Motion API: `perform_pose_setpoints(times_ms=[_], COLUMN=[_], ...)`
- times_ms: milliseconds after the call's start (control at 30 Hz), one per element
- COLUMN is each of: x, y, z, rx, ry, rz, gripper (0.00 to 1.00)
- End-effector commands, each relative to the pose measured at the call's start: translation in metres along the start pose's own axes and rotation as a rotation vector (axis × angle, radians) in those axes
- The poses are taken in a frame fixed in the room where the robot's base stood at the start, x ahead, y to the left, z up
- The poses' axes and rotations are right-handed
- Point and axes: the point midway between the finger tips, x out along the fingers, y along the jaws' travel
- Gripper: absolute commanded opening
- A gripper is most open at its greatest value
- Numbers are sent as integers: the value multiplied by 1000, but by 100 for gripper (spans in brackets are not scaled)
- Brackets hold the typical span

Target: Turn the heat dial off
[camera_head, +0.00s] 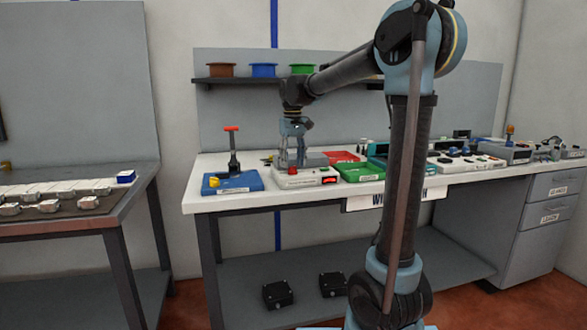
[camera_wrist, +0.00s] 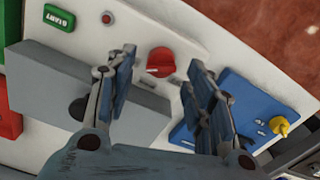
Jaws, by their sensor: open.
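A red dial (camera_wrist: 161,60) with a pale line across it sits on a white device. In the wrist view the dial lies between and just beyond my fingertips, and I see no contact. My gripper (camera_wrist: 162,58) is open and empty, one finger on either side of the dial in the picture. In the head view my gripper (camera_head: 292,160) points down over the white device (camera_head: 299,180), which has a red lit panel at its front. The dial itself is hard to make out there.
A grey block (camera_wrist: 50,92) stands close by my left finger in the wrist view. A green START label (camera_wrist: 60,17) is at upper left.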

Motion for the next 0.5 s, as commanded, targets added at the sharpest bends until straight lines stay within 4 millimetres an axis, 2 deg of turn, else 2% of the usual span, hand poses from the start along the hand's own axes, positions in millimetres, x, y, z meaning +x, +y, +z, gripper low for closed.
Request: perform_pose_setpoints(times_ms=[200,500], x=[20,25], y=[0,0], z=[0,0], rx=[0,0], ry=[0,0], rz=[0,0], gripper=[48,48])
